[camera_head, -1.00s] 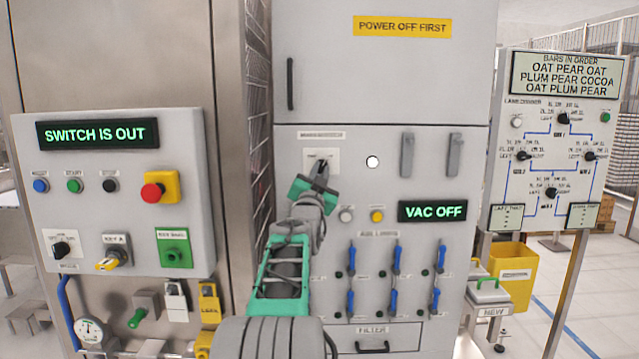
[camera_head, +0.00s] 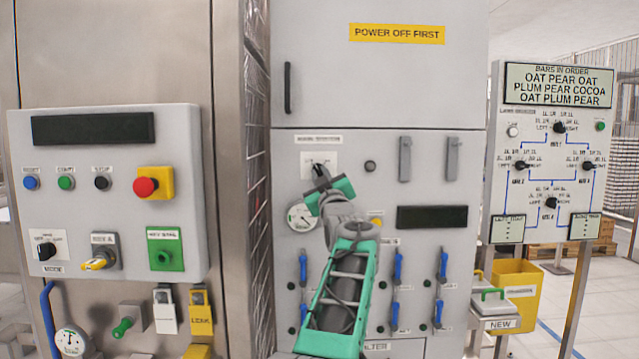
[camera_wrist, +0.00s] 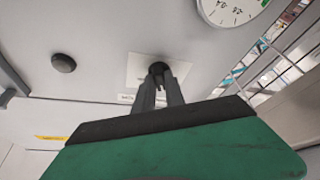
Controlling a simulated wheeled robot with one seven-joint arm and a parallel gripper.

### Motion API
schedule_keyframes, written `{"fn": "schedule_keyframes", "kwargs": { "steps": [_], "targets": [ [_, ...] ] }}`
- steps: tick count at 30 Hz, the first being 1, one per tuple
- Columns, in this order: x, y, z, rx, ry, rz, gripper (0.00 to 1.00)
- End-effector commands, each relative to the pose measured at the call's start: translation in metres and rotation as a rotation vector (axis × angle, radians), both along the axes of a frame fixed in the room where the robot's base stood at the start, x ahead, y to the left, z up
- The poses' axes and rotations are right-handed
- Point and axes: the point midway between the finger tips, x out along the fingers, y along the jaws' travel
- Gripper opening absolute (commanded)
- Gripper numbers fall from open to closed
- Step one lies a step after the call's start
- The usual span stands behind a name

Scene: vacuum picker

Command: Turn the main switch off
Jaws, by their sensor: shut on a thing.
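The main switch (camera_wrist: 156,68) is a dark rotary knob on a white plate (camera_head: 331,160) on the grey cabinet's front. My gripper (camera_head: 320,170) has green and black parts and is at this knob. In the wrist view its two dark fingers (camera_wrist: 160,88) are shut on the knob from both sides. The fingers hide most of the knob, so its pointer direction cannot be read. The round lamp (camera_head: 370,166) to the right of the plate is dark. The cabinet's display (camera_head: 432,217) is blank.
A left panel (camera_head: 190,250) carries buttons, a red stop button (camera_head: 146,187) and a blank display (camera_head: 93,127). A gauge (camera_head: 301,217) sits just below the switch. Two grey handles (camera_head: 405,158) are to its right. Blue levers (camera_head: 397,264) line the lower cabinet.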

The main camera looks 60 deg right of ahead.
Motion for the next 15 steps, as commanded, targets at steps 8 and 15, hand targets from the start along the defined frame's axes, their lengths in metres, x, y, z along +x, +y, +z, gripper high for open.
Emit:
{"fn": "schedule_keyframes", "kwargs": {
  "steps": [8, 15],
  "targets": [
    [-0.0025, -0.0026, -0.0016, -0.085, 0.177, -0.003, 0.00],
    [-0.0024, -0.0028, -0.0016, -0.126, 0.262, -0.001, 0.00]
  ]
}}
